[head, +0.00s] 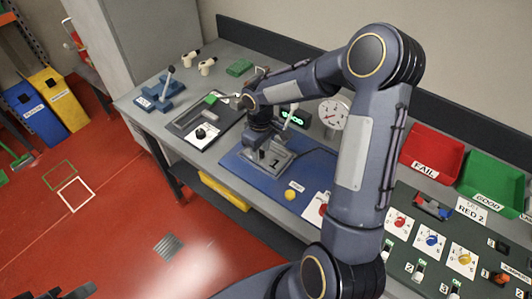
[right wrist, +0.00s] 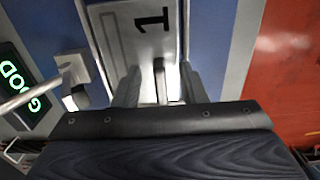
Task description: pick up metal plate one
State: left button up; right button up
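Metal plate one is a grey plate (head: 275,162) marked "1" on a blue mat on the workbench. In the right wrist view the plate (right wrist: 142,42) lies just beyond my fingers, its "1" turned sideways. My right gripper (head: 262,138) is directly above the plate, pointing down, and hides part of it. In the right wrist view its two fingers (right wrist: 158,88) are apart, with a narrow upright grey part between them. I see no clear grip on it. A dark part of my left arm shows at the bottom left of the head view; its fingers are not clear.
A press with a round gauge (head: 333,112) and a lit GOOD display (head: 291,117) stand close behind the plate. A dark tray (head: 184,121) is to the left. Red FAIL (head: 432,153) and green GOOD (head: 491,184) bins are at the right. A yellow button (head: 291,195) sits in front.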

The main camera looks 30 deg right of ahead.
grip_shut()
jog(key=shift+r, duration=0.1)
dwell(0.3)
